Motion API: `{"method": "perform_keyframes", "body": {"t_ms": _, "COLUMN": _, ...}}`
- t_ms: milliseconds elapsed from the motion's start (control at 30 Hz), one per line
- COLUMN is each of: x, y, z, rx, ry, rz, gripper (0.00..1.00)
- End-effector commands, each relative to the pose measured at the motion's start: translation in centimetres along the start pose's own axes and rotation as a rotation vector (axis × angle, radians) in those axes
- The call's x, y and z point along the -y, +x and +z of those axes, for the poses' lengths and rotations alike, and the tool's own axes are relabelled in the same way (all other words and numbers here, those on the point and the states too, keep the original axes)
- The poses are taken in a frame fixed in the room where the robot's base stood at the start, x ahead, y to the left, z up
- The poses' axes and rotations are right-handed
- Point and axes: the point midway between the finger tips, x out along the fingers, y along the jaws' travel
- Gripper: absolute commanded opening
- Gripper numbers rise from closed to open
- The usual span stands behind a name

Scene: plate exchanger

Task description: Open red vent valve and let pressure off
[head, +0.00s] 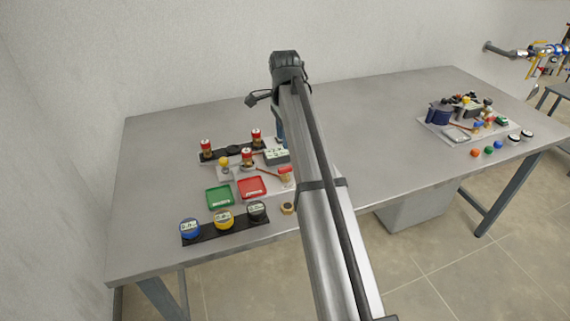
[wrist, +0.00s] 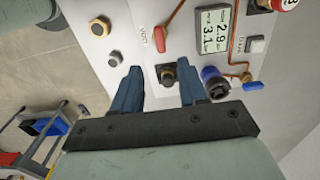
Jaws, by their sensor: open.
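The red vent valve lever (wrist: 172,22) shows near the top of the wrist view, beside the printed word VENT on a light panel (wrist: 140,15). My gripper (wrist: 158,77) is open with two blue fingers. The red lever is apart from both fingers. A pressure display (wrist: 215,30) right of the lever reads 2.9 and 3.1. In the head view my arm hides most of the gripper.
A blue cylinder (wrist: 214,82) and a blue lever (wrist: 253,86) sit right of the fingers. On the table (head: 380,150) are a green tray (head: 219,196), a red tray (head: 252,187) and several gauges on a black strip (head: 240,229). The table's middle right is clear.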

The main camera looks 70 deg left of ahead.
Motion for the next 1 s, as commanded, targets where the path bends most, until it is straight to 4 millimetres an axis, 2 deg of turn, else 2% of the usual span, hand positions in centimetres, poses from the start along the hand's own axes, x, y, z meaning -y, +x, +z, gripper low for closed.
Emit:
{"method": "perform_keyframes", "body": {"t_ms": 33, "x": -0.1, "y": 1.1, "z": 0.0, "rx": 0.001, "ry": 0.0, "rz": 0.003, "gripper": 0.43}}
{"method": "perform_keyframes", "body": {"t_ms": 200, "x": -0.1, "y": 4.1, "z": 0.0, "rx": 0.001, "ry": 0.0, "rz": 0.003, "gripper": 0.43}}
{"method": "perform_keyframes", "body": {"t_ms": 500, "x": -0.1, "y": 8.7, "z": 0.0, "rx": 0.0, "ry": 0.0, "rz": 0.001, "gripper": 0.43}}
{"method": "perform_keyframes", "body": {"t_ms": 733, "x": -0.1, "y": 10.4, "z": -0.1, "rx": 0.0, "ry": 0.0, "rz": 0.0, "gripper": 0.43}}
{"method": "perform_keyframes", "body": {"t_ms": 1000, "x": 0.0, "y": 10.8, "z": -0.1, "rx": 0.0, "ry": 0.0, "rz": 0.0, "gripper": 0.43}}
